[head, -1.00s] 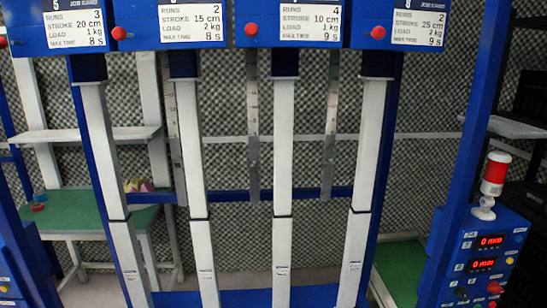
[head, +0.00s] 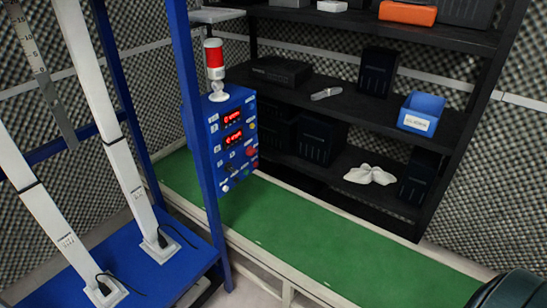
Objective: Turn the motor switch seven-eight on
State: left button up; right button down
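A blue control box (head: 228,135) with two red-lit displays, small switches and coloured buttons is mounted on the blue frame post, left of the middle in the head view. A red and white signal lamp (head: 215,68) stands on top of it. Small knobs and a dark switch (head: 229,168) sit low on its face; their labels are too small to read, so I cannot tell which is the motor switch seven-eight or how it is set. Neither of my grippers shows in the view.
The blue frame (head: 205,150) with white actuator columns (head: 140,190) stands at left. A green-topped bench (head: 310,232) runs below the box. Black shelves (head: 350,105) behind hold a blue bin (head: 421,113), an orange case (head: 407,12) and white gloves (head: 370,174). A dark rounded object (head: 510,290) shows at bottom right.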

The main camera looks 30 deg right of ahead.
aim_at(251, 152)
jog(key=z, duration=0.55)
jog(key=i+l+z, duration=0.1)
jog(key=l, duration=0.25)
jog(key=l+z, duration=0.25)
jog(key=l, duration=0.15)
jog(key=i+l+z, duration=0.1)
jog(key=l+z, duration=0.15)
jog(key=l, duration=0.2)
jog(key=l+z, duration=0.25)
jog(key=l, duration=0.15)
jog(key=j, duration=0.45)
jog(key=l, duration=0.4)
jog(key=i, duration=0.05)
